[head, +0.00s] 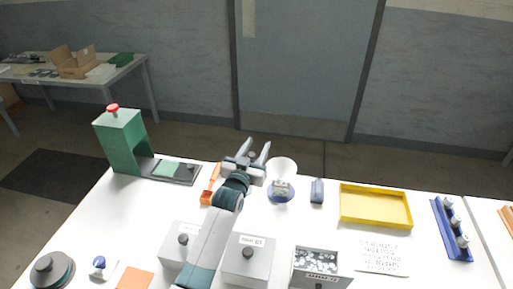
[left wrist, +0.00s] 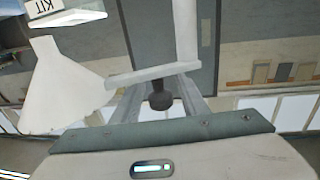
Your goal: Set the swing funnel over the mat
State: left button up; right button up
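The white funnel (head: 283,168) stands just right of my left gripper in the head view, close above a blue round piece (head: 271,197). In the left wrist view the funnel (left wrist: 68,88) is at the left, beside a pale bar (left wrist: 150,75) and a white post (left wrist: 186,30). A dark knob (left wrist: 160,101) sits between the fingers of my left gripper (left wrist: 160,105). The fingers are apart, with gaps visible beside the knob. My left gripper (head: 254,150) also shows open in the head view. I cannot tell which piece is the mat. My right gripper is not visible.
A green press (head: 121,138) with a red knob stands at the back left. A yellow tray (head: 376,222) and a blue rack (head: 440,232) are at the right. Grey boxes (head: 258,262) stand in front, near my left arm. The table's left middle is mostly clear.

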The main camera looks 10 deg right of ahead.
pick_arm(q)
jog(key=shift+s+a, duration=0.1)
jog(key=shift+s+a+f, duration=0.15)
jog(key=shift+s+a, duration=0.15)
jog(key=shift+s, duration=0.35)
jog(key=b+v, duration=0.4)
jog(key=v, duration=1.1)
jog(key=shift+s, duration=0.35)
jog(key=shift+a, duration=0.15)
jog(key=shift+c, duration=0.6)
